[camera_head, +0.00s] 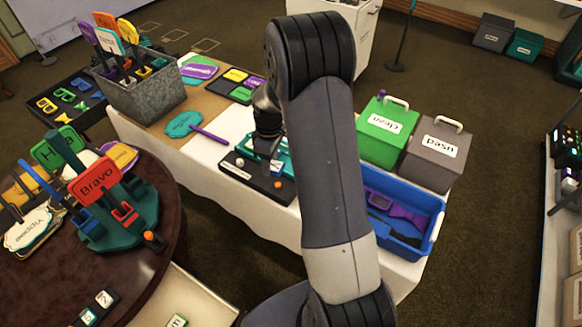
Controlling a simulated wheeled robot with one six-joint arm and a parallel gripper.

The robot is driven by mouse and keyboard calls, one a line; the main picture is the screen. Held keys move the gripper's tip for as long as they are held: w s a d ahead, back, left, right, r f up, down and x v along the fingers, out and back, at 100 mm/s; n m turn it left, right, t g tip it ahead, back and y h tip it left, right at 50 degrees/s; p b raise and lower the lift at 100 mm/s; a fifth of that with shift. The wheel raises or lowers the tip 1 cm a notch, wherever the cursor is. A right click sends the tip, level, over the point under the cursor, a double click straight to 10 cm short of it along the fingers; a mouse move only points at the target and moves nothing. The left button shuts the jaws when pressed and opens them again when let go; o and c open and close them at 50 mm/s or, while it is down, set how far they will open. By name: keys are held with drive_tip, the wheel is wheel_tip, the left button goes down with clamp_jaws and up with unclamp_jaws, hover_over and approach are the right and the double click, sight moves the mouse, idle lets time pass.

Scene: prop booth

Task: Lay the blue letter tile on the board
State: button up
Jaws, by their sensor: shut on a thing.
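My gripper (264,166) is over the white-covered table, low over a dark flat base (258,186) with one white and one orange knob. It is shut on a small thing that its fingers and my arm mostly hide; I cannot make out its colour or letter. Teal pieces (283,158) lie just behind and to the right of the gripper. At the bottom left, a dark rack or board (112,290) on the round table carries small letter tiles (104,298). I cannot pick out a blue letter tile.
A green bin (384,130), a grey bin (434,150) and a blue crate (431,213) stand right of my arm. A round table (150,275) holds a teal stand with signs (97,180). A metal bucket (150,97) stands at the back left. My arm hides the middle.

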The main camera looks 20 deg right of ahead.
drive_tip(key=w+d+r+n+b, duration=0.15)
drive_tip(key=d+n, duration=0.25)
drive_tip(key=n, duration=0.4)
drive_tip(key=w+d+n+b, duration=0.2)
drive_tip(key=d+n, duration=0.1)
drive_tip(key=n, duration=0.4)
drive_tip(key=shift+t+h, duration=0.3)
drive_tip(key=shift+t, duration=0.1)
drive_tip(key=f, duration=0.5)
drive_tip(key=f+p, duration=0.1)
drive_tip(key=f, duration=0.3)
drive_tip(key=shift+w+d+f, duration=0.15)
drive_tip(key=shift+d+f, duration=0.05)
drive_tip(key=shift+f, duration=0.15)
drive_tip(key=shift+f, duration=0.25)
drive_tip(key=o, duration=1)
drive_tip(key=shift+r, duration=0.1)
wheel_tip(320, 180, up, 12)
drive_tip(key=shift+r+b, duration=0.2)
drive_tip(key=shift+b, duration=0.25)
